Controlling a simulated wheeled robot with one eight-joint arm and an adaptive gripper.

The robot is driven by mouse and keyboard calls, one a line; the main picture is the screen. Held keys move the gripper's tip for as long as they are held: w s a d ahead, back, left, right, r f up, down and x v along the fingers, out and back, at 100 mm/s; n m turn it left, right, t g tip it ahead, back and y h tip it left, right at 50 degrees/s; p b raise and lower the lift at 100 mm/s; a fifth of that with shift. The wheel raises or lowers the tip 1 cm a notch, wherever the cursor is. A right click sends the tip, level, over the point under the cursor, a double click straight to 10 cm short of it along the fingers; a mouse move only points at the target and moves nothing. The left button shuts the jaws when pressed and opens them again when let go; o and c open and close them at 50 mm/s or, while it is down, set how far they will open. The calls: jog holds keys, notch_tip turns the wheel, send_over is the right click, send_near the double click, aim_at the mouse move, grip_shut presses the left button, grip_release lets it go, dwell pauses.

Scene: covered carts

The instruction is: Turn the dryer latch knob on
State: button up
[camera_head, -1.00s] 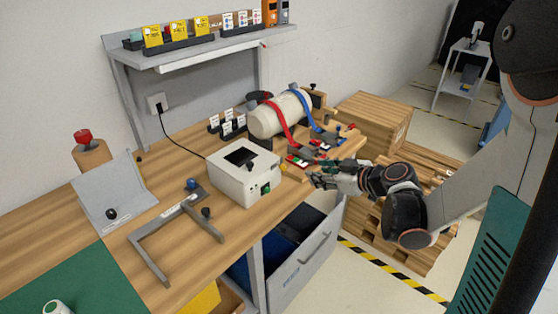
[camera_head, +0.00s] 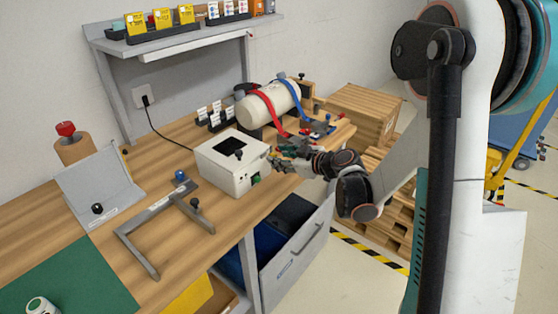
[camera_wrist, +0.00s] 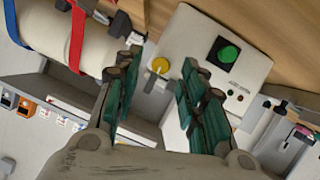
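A white box-shaped unit (camera_head: 218,172) stands near the bench's front edge. My gripper (camera_head: 278,158) is beside that face at the box's right end. I cannot tell whether either finger touches the knob. The knob is not clear in the head view.
A white cylinder (camera_head: 262,107) with red and blue straps lies behind my gripper. A grey metal frame (camera_head: 150,208) and a grey angled stand (camera_head: 100,188) are to the left of the box. An open grey drawer (camera_head: 305,250) sits below the bench edge.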

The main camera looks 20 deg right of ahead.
jog(key=shift+w+a+f, duration=0.25)
jog(key=shift+w+a, duration=0.1)
jog(key=shift+w, duration=0.25)
grip_shut()
jog(key=shift+b, duration=0.3)
jog(key=n+b, duration=0.1)
jog(key=n+t+h+b, duration=0.1)
jog(key=n+t+b, duration=0.1)
jog(key=n, duration=0.1)
jog(key=shift+s+a+f+h, duration=0.2)
jog(key=shift+a+f+h, duration=0.1)
jog(key=shift+h, duration=0.1)
jog(key=shift+n+t+h+b, duration=0.3)
jog(key=shift+n+t+b, duration=0.65)
jog(key=shift+n, duration=0.45)
